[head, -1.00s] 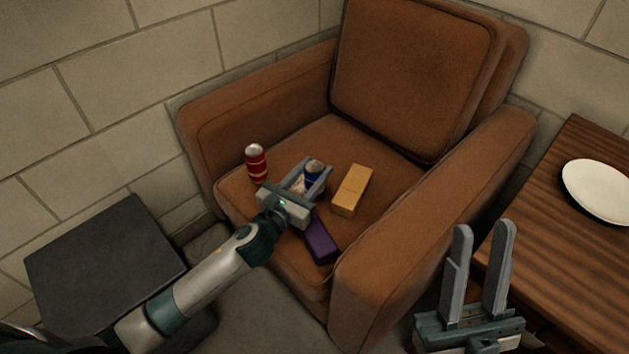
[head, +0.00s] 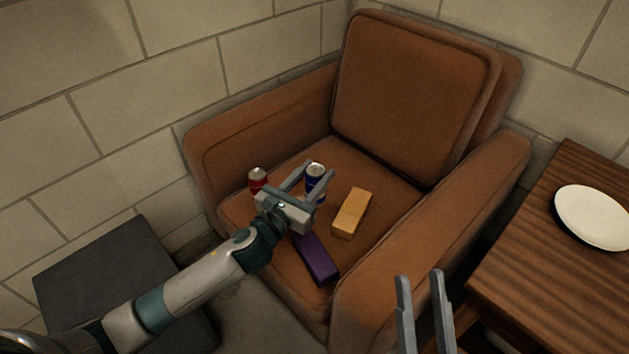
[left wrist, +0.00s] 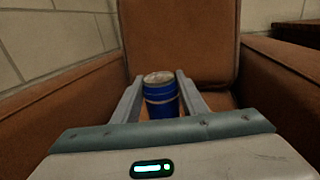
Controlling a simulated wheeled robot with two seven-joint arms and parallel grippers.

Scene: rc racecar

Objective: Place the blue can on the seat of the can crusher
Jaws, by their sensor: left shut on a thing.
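The blue can (head: 316,172) stands upright between the fingers of my left gripper (head: 308,178), over the seat of the brown armchair. My left gripper is shut on it. In the left wrist view the blue can (left wrist: 160,95) shows between the two grey fingers (left wrist: 160,100), its pale top up. Whether its base touches the cushion is hidden. My right gripper (head: 420,290) is at the bottom edge of the head view, its two fingers apart and empty. I see no can crusher that I can make out.
On the armchair (head: 412,110) seat are a red can (head: 257,180) left of my gripper, a yellow block (head: 351,212) to its right and a purple block (head: 317,258) in front. A wooden table (head: 520,262) with a white plate (head: 594,217) is at right, a dark box-shaped surface (head: 105,270) at left.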

